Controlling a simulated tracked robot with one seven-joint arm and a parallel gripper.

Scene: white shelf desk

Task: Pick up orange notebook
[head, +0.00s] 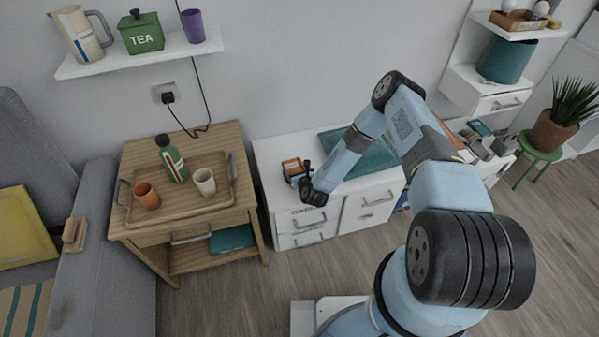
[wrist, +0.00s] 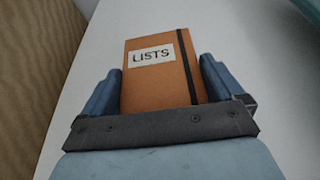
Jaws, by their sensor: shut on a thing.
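The orange notebook (wrist: 155,85) has a white label reading LISTS and a dark elastic band down its right side. In the wrist view it lies between the two blue fingers of my gripper (wrist: 160,88), which are shut on its left and right sides. In the head view my gripper (head: 306,180) is low over the left part of the white desk top, with the orange notebook (head: 292,166) at its tip. The notebook is small there, and part of it is hidden by my gripper. I cannot tell whether it touches the desk top.
The white desk (head: 270,152) has a teal mat (head: 372,160) to the right of my gripper. A wooden cabinet (head: 135,225) with a tray, bottle and two cups stands close on the left. A wall shelf (head: 150,55) holds a pitcher, a TEA tin and a purple cup.

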